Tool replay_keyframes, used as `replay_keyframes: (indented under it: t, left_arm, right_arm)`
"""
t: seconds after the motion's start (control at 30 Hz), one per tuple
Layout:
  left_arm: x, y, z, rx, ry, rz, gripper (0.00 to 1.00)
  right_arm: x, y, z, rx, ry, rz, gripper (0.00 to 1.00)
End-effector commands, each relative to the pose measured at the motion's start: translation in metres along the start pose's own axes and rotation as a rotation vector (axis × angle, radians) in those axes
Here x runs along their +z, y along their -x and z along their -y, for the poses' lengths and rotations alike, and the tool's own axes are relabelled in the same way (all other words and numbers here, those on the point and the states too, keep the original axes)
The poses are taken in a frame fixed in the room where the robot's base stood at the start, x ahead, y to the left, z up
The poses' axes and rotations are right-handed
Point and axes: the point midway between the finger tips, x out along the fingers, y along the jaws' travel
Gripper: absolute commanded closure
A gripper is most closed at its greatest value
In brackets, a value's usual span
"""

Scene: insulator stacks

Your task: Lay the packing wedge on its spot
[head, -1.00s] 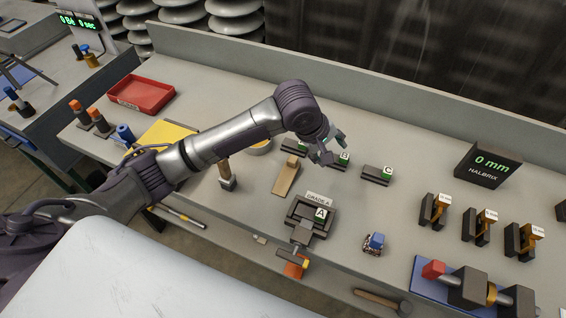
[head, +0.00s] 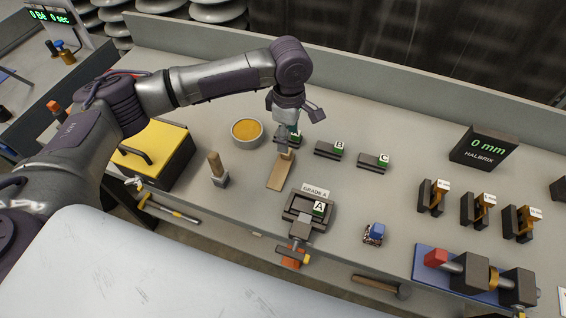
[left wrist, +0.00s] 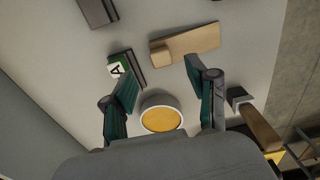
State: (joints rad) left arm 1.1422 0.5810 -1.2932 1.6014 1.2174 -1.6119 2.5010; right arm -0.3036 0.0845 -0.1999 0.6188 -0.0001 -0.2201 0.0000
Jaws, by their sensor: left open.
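The packing wedge, a tan wooden piece with a thicker block at one end, (head: 278,176) lies on the grey bench in the head view. It also lies in the upper middle of the left wrist view (left wrist: 192,43). My left gripper (head: 291,138) is open and empty, pointing down near the wedge's far, thick end; contact cannot be told. In the left wrist view its spread fingers (left wrist: 160,72) have bare bench between their tips, with the wedge just beyond. Which place is the wedge's spot is not clear. My right gripper is not in view.
A round pot with yellow contents (head: 247,131) stands left of the gripper. A mallet (head: 217,170) stands left of the wedge. Dark blocks B (head: 328,150) and C (head: 373,161) lie to the right. The grade A fixture (head: 308,212) is in front.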

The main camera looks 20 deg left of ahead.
Motion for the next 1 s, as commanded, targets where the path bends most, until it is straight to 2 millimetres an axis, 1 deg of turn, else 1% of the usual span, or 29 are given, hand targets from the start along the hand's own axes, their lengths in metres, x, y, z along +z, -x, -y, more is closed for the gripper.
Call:
replay_keyframes:
  t: [0.17,0.33,0.4,0.5,0.7,0.73,0.77,1.0]
  left_arm:
    - [-0.001,-0.014,0.001,-0.002,0.000,-0.002,0.42]
    - [-0.003,-0.041,0.001,-0.002,0.000,-0.002,0.42]
    - [-0.003,-0.049,0.001,0.000,-0.001,-0.001,0.42]
    - [-0.003,-0.055,0.001,0.000,-0.001,-0.001,0.42]
    - [-0.003,-0.055,0.001,0.001,-0.002,0.000,0.42]
    - [-0.003,-0.055,0.001,0.001,-0.002,0.000,0.43]
    - [-0.003,-0.055,0.001,0.001,-0.002,0.000,0.48]
    - [-0.003,-0.055,0.001,0.001,-0.002,0.000,0.88]
  right_arm:
    - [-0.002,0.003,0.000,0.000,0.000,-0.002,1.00]
    - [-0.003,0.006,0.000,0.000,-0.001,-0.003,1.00]
    - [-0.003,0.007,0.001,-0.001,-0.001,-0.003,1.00]
    - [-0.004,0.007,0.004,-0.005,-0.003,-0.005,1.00]
    - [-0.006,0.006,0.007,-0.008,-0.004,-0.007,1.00]
    - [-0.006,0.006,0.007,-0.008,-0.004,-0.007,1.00]
    - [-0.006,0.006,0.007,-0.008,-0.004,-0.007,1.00]
    - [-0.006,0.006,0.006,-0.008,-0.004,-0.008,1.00]
